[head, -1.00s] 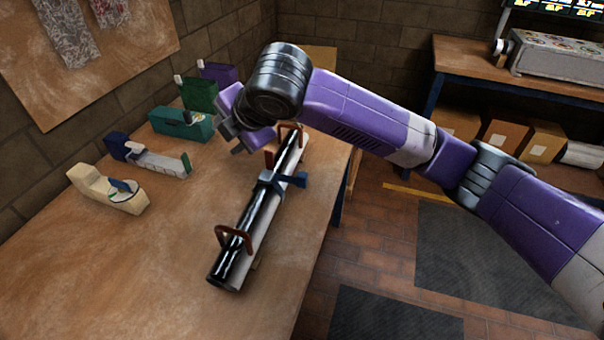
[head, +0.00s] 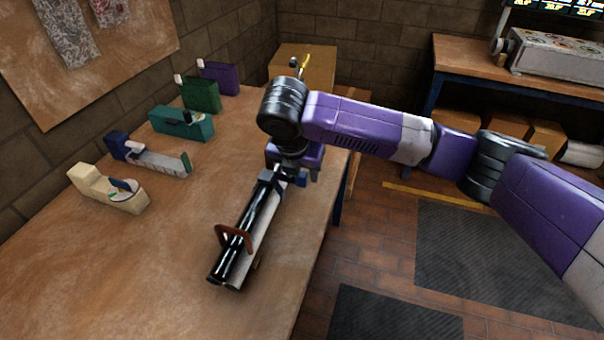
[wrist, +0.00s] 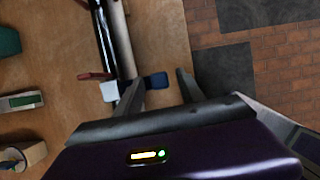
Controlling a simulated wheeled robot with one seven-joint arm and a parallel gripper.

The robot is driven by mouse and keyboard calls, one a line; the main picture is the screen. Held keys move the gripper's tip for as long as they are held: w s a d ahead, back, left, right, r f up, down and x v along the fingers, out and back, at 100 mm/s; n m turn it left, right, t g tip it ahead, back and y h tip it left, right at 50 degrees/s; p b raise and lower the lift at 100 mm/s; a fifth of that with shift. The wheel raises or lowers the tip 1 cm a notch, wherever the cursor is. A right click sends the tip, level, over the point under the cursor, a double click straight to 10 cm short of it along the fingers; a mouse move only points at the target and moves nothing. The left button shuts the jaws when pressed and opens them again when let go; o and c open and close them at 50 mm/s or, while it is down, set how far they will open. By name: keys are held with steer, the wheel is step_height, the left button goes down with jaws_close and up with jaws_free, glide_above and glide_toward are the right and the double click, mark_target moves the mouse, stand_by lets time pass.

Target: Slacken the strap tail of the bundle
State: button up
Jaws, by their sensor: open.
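The bundle of black and pale tubes (head: 232,249) lies lengthwise on the workbench; it also shows in the wrist view (wrist: 106,38). A grey-blue strap (head: 268,180) wraps its middle, with a pale buckle part in the wrist view (wrist: 110,91). The blue strap tail (wrist: 157,81) sticks out to the right of the bundle and is partly hidden in the head view (head: 301,181). My gripper (wrist: 160,77) is open, one finger on each side of the tail, with visible space on the right. Contact cannot be told.
Cream (head: 108,190), grey-and-blue (head: 150,158), teal (head: 180,123), green (head: 201,95) and purple (head: 218,78) devices line the workbench's (head: 130,270) left side. The bench's near left is clear.

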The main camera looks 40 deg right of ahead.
steer(key=shift+x, duration=0.9)
steer(key=shift+c, duration=0.4)
jaws_close()
steer(key=shift+w, duration=0.1)
stand_by(0.4)
